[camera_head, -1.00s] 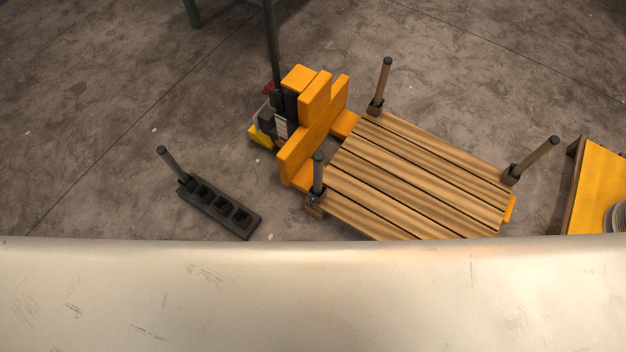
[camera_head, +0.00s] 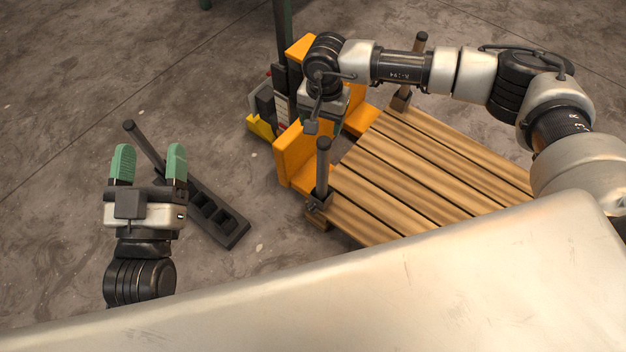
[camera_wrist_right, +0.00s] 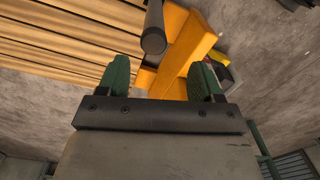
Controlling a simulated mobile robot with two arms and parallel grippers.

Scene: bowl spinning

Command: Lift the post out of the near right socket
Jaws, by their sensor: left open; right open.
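A dark-topped post (camera_head: 323,162) stands upright in a socket (camera_head: 320,202) at the pallet's near left corner in the head view. Another post (camera_head: 417,65) stands at the far corner, partly behind my right arm. My right gripper (camera_head: 335,124) is above and just beyond the near post, its fingers mostly hidden. The right wrist view shows its green fingers open (camera_wrist_right: 160,78), with a post (camera_wrist_right: 153,28) ahead between them, apart from both. My left gripper (camera_head: 150,155) is open and empty, overlapping the black rack (camera_head: 232,232) in the picture; contact cannot be told.
The wooden slatted pallet (camera_head: 425,185) lies beside the yellow pallet jack (camera_head: 295,155). The rack holds one slanted post (camera_head: 142,142) at its far end; several of its slots look empty. A pale surface (camera_head: 330,300) fills the foreground. Bare floor lies around the rack.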

